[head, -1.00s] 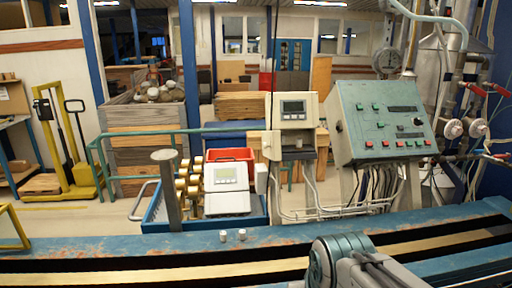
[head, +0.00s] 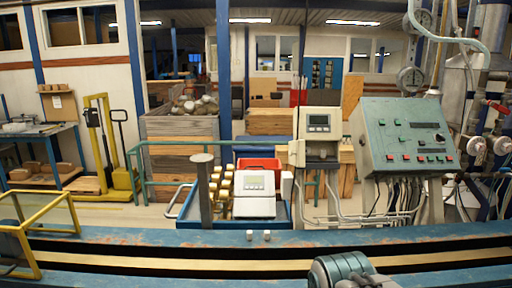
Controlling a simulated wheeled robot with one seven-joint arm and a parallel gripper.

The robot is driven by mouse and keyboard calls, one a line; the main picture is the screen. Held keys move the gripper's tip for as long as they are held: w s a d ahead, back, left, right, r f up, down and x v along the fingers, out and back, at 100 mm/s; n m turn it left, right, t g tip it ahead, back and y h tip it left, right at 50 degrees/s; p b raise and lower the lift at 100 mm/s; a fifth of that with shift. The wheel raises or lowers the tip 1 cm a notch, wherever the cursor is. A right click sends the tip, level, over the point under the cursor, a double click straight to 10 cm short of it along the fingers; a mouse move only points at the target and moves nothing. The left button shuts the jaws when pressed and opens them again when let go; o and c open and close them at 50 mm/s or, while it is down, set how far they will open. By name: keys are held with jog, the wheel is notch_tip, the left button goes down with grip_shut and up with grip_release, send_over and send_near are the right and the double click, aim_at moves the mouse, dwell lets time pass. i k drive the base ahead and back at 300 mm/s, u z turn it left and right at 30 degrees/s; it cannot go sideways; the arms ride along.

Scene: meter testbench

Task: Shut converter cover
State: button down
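A light grey converter (head: 320,122) with a small dark display is mounted upright behind the bench, right of centre. Below its display is a recessed lower part, and a pale flap-like piece (head: 297,153) shows at its left side. I cannot tell for sure whether that piece is the cover. A second white unit with a display (head: 255,195) sits lower and to the left, tilted back. Part of my arm (head: 345,270) shows at the bottom edge, well below and in front of the converter. My gripper is not visible.
A blue bench (head: 150,237) with a long slot crosses the foreground and carries two small pale caps (head: 258,236). A sloped green control panel (head: 408,135) stands right of the converter. A grey post (head: 204,190) rises at left, and a yellow frame (head: 40,225) stands at far left.

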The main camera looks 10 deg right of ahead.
aim_at(297, 148)
jog(key=u, duration=0.05)
jog(key=i, duration=0.9)
jog(key=z, duration=0.3)
